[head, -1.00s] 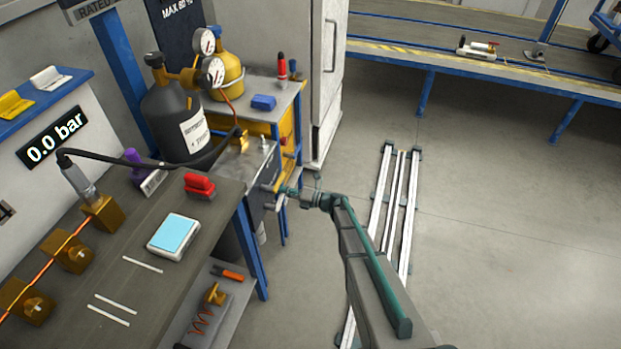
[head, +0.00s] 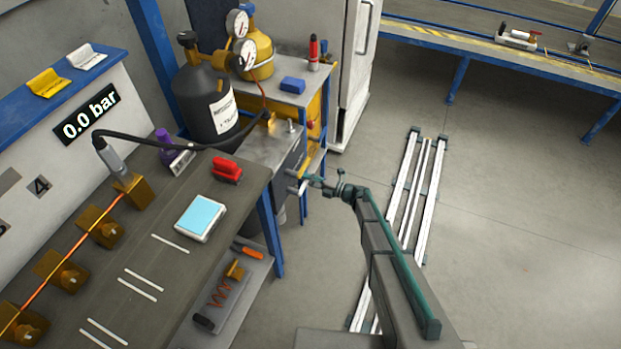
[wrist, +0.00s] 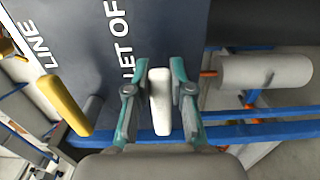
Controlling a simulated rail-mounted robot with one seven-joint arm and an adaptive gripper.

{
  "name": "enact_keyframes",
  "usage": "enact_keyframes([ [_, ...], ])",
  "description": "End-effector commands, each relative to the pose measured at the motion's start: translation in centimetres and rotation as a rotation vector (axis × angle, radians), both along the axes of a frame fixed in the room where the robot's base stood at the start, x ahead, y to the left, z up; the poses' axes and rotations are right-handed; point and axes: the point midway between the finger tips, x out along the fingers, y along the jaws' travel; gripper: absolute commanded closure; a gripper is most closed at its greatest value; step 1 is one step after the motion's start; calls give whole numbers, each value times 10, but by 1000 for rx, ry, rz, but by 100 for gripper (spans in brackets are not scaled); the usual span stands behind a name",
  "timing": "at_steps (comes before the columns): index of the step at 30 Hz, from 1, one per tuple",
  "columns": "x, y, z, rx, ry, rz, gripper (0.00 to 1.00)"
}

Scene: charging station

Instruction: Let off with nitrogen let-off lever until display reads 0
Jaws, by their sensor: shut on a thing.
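The nitrogen let-off lever (wrist: 160,102) is the white handle under the words "LET OFF" on a dark panel (wrist: 112,28) in the wrist view. My gripper (wrist: 159,98) is shut on it, with one teal finger on each side. A yellow lever (wrist: 63,100) beside the word "LINE" sits to its left, clear of the fingers. In the head view my gripper (head: 308,182) is at the front of the grey box beyond the bench; the lever is too small there to make out well. The display (head: 90,115) reads 0.0 bar.
A dark cylinder (head: 208,105) and a yellow cylinder (head: 258,62) with gauges stand behind the box. A black hose (head: 175,146) runs over the bench (head: 165,215). Rails (head: 412,215) lie on the floor to the right, with open floor beyond.

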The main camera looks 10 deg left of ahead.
Motion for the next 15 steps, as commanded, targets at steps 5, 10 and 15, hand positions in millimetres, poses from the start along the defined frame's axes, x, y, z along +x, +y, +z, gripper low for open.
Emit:
enact_keyframes([
  [5,-1,0,-1,-1,4,0,74],
  [10,0,0,-1,-1,2,0,52],
  [15,0,0,-1,-1,1,0,52],
])
